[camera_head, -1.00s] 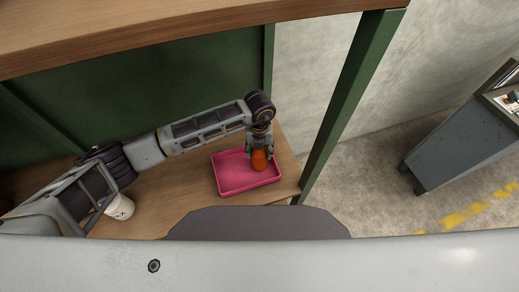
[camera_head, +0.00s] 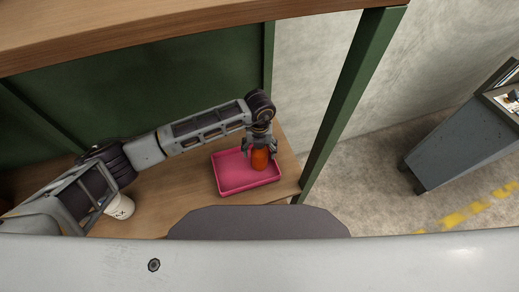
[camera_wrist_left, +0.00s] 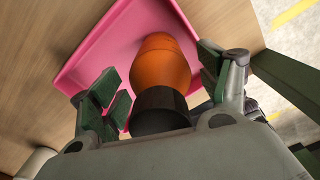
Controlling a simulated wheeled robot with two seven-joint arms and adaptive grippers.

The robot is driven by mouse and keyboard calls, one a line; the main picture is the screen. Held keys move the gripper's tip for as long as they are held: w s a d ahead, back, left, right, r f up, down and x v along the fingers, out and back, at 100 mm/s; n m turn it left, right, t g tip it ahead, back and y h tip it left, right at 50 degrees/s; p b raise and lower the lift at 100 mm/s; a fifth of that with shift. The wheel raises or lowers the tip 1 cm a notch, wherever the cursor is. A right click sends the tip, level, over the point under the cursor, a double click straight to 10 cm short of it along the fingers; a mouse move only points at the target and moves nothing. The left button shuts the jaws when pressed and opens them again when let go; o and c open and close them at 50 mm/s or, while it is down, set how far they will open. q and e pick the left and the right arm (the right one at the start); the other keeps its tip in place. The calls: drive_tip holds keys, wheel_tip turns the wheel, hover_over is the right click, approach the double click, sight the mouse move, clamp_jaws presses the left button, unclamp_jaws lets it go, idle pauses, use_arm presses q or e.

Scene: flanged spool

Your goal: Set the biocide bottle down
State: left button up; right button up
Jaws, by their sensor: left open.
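The biocide bottle is orange with a black cap. It stands in the pink tray in the head view, where the bottle (camera_head: 260,159) is partly covered by my gripper. In the left wrist view the bottle (camera_wrist_left: 162,70) shows between my fingers, its black cap towards the palm. My left gripper (camera_head: 260,148) is above and around the bottle's upper part; in the wrist view its green-padded fingers (camera_wrist_left: 160,90) are open, with a gap beside the bottle. The pink tray (camera_head: 228,182) rests on the wooden shelf. My right gripper is not in view.
A white container (camera_head: 120,208) stands on the wooden shelf (camera_head: 175,205) at the left, under my arm. A green post (camera_head: 350,105) rises right of the tray. Another board (camera_head: 190,30) is overhead. A grey cabinet (camera_head: 455,135) stands off to the right.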

use_arm(q)
drive_tip(key=shift+r, duration=0.1)
wheel_tip(320, 180, up, 12)
drive_tip(key=shift+f+b, duration=0.1)
drive_tip(key=shift+b, duration=0.55)
idle(0.5)
